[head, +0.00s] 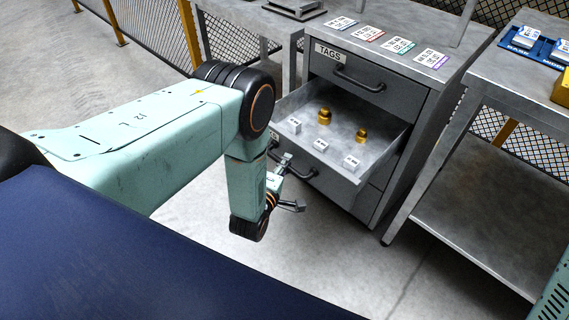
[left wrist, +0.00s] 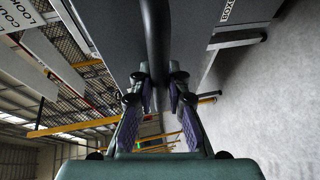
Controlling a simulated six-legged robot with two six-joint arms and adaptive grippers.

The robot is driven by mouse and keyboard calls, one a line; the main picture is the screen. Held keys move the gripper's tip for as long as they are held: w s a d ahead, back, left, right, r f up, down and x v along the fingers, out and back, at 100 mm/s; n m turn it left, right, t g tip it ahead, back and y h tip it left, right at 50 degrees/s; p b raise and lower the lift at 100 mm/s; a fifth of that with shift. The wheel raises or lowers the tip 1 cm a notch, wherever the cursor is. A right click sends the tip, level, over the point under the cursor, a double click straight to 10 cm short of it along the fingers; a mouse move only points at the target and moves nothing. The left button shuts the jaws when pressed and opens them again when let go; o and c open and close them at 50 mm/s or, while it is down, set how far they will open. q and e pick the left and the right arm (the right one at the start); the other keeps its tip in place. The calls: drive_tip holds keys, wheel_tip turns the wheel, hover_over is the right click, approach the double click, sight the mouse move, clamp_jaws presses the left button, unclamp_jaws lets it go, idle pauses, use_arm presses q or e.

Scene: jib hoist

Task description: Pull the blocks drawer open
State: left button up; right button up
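The grey cabinet's second drawer (head: 345,150) stands pulled out below the shut TAGS drawer (head: 345,82). It holds several small white labelled blocks (head: 320,145) and two brass pieces (head: 325,116). Its own label is mostly hidden by my arm, so I cannot read it. Its dark bar handle (head: 305,174) also shows in the left wrist view (left wrist: 155,35). My left gripper (head: 290,184) is at this handle with fingers apart. In the left wrist view its fingers (left wrist: 159,80) lie either side of the bar; contact is unclear. My right gripper is out of view.
Tag cards (head: 386,41) lie on the cabinet top. A metal table (head: 500,85) with blue trays stands at the right. A lower drawer labelled BOX (left wrist: 240,8) shows in the left wrist view. The floor (head: 335,250) before the cabinet is clear.

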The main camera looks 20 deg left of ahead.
use_arm(q)
drive_tip(key=o, duration=0.4)
drive_tip(key=shift+s, duration=0.15)
drive_tip(key=s+r, duration=0.2)
drive_tip(key=s, duration=0.9)
drive_tip(key=shift+s+d+r, duration=0.15)
drive_tip(key=shift+s+d, duration=0.15)
